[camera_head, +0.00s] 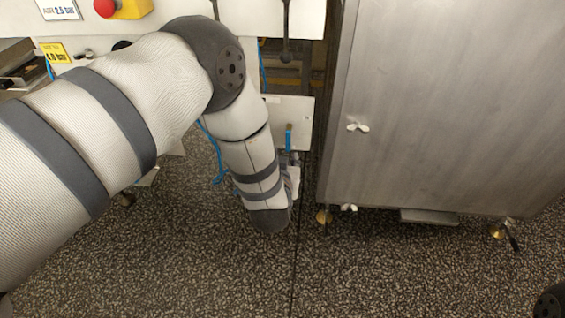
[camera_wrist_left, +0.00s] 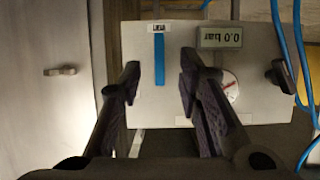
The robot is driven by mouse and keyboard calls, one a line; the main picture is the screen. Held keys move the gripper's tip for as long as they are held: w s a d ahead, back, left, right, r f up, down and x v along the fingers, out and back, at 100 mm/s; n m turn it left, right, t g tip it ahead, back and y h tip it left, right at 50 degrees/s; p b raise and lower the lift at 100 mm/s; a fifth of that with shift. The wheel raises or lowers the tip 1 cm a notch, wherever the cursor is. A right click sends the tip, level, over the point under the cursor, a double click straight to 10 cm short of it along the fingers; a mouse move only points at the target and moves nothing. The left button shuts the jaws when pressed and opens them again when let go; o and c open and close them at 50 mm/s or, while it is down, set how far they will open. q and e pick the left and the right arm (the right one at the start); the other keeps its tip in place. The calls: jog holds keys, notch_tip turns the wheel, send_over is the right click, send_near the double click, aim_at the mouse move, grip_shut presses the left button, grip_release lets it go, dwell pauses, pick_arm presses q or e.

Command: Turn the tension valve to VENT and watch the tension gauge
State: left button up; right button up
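A pale panel (camera_head: 277,112) carries a blue valve lever (camera_head: 289,134); the lever also shows in the left wrist view (camera_wrist_left: 160,62). A small label sits at its end, too small to read surely. A display (camera_wrist_left: 220,37) on the panel appears upside down and reads 0.0 bar. A round white dial (camera_wrist_left: 230,84) is partly hidden behind a finger. My left gripper (camera_wrist_left: 160,78) is open, its fingers on either side of the blue lever with visible gaps. In the head view my forearm mostly hides this gripper. My right gripper is not in view.
A black knob (camera_wrist_left: 281,76) is at the panel's side. Blue hoses (camera_wrist_left: 300,60) run near it. A large steel cabinet (camera_head: 440,100) stands close on the right in the head view. Speckled floor is clear below.

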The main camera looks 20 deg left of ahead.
pick_arm(q)
jog(key=v, duration=0.4)
jog(key=shift+s, duration=0.1)
